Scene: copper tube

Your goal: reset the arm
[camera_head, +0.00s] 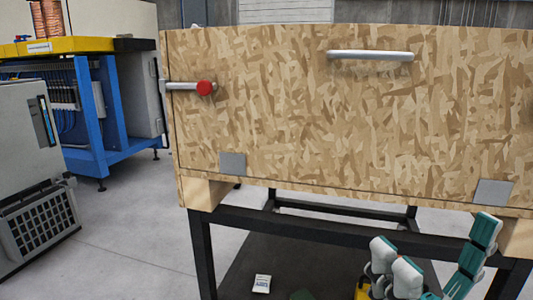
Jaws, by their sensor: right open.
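My right gripper (434,246) shows at the lower right, in front of the black stand under a large chipboard box. Its teal and white fingers point upward and stand apart, with nothing between them that I can see. The gripper's base and most of the right arm are cut off by the bottom edge. The fingers overlap the stand in the picture; I cannot tell how far apart they are in depth. My left gripper and left arm are not in view.
The chipboard box (290,120) fills the middle and right, with a metal handle (370,56) and a red-ended bar (204,88). A black stand (300,221) supports it. A grey cabinet (25,140) and blue-framed bench (85,128) stand left. Grey floor (130,235) lies open between.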

